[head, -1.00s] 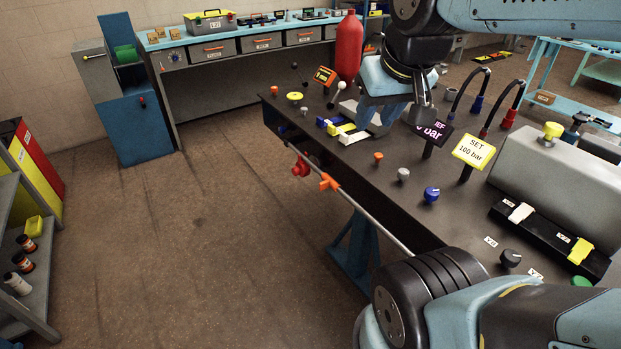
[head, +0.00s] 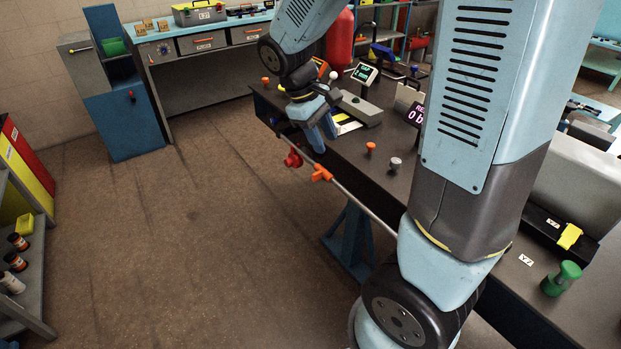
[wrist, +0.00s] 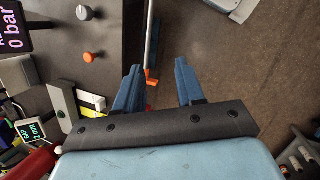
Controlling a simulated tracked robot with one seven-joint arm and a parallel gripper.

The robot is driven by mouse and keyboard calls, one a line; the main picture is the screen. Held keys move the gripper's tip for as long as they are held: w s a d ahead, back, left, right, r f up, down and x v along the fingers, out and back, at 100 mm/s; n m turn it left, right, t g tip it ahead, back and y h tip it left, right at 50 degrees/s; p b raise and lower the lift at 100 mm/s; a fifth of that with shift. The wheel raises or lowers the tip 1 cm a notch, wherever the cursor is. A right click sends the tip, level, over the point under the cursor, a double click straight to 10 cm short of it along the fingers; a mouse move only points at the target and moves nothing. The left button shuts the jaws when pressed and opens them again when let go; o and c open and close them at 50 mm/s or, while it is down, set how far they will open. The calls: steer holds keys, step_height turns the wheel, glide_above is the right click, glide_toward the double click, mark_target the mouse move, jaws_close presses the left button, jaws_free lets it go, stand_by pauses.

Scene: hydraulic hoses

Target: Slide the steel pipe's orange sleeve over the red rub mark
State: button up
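The steel pipe (head: 370,212) runs along the front edge of the dark bench. Its orange sleeve (head: 321,173) has small side lugs and sits on the pipe just right of a red fitting (head: 293,159). My gripper (head: 324,141) is above the pipe, close to the sleeve, with its blue fingers pointing down. In the wrist view the fingers are apart and empty, and the sleeve (wrist: 152,76) shows beyond them, nearer the left finger. The pipe (wrist: 150,40) shows there too. I cannot make out a separate red rub mark.
The bench top (head: 350,152) carries an orange knob (head: 370,147), a grey knob (head: 395,163), a display reading 2 mm (head: 364,74) and a 0 bar display (head: 416,114). A red cylinder (head: 341,42) stands behind. The floor in front of the bench is clear.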

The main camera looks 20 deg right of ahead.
steer(key=w+a+f+n+h, duration=0.3)
steer(key=f, duration=0.4)
steer(key=w+a+f+n+h, duration=0.2)
steer(key=w+f+n+h, duration=0.15)
steer(key=f, duration=0.25)
steer(key=n+t+h, duration=0.6)
steer(key=n+h, duration=0.1)
steer(key=n, duration=0.1)
glide_toward(313, 177)
steer(key=x, duration=0.9)
steer(key=shift+w+d, duration=0.15)
steer(key=shift+d, duration=0.1)
steer(key=shift+c, duration=0.3)
jaws_close()
